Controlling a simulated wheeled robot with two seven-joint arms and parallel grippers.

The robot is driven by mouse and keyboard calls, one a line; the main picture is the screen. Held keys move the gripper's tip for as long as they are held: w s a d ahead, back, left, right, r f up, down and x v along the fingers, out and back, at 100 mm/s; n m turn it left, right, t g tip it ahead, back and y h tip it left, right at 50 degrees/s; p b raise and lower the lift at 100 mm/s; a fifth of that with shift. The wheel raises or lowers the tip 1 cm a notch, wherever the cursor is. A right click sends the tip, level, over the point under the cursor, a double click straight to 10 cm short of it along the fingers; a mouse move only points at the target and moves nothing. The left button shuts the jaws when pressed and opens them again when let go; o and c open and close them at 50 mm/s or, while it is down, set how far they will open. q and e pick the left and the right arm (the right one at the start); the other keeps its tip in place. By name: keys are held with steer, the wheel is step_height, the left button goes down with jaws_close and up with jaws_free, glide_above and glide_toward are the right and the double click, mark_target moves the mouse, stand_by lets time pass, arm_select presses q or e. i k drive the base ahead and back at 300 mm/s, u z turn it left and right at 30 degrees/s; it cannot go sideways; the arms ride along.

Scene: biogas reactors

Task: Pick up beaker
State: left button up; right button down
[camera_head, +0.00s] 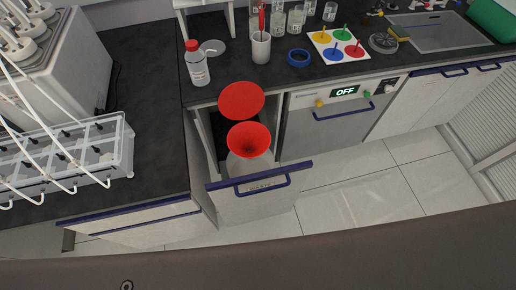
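Several clear glass beakers stand together on the dark countertop at the top middle; one beaker (296,20) stands to the right of the white cup, and another beaker (329,11) stands further right. They are small in the picture, and I cannot tell whether anything is in them. Neither my left nor my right gripper shows in the head view.
A sink (437,33) is at right.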

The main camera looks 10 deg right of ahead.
mark_target(278, 24)
steer(key=z, duration=0.25)
steer(key=k, duration=0.7)
steer(key=z, duration=1.7)
steer(key=i, duration=2.45)
steer(key=u, duration=1.35)
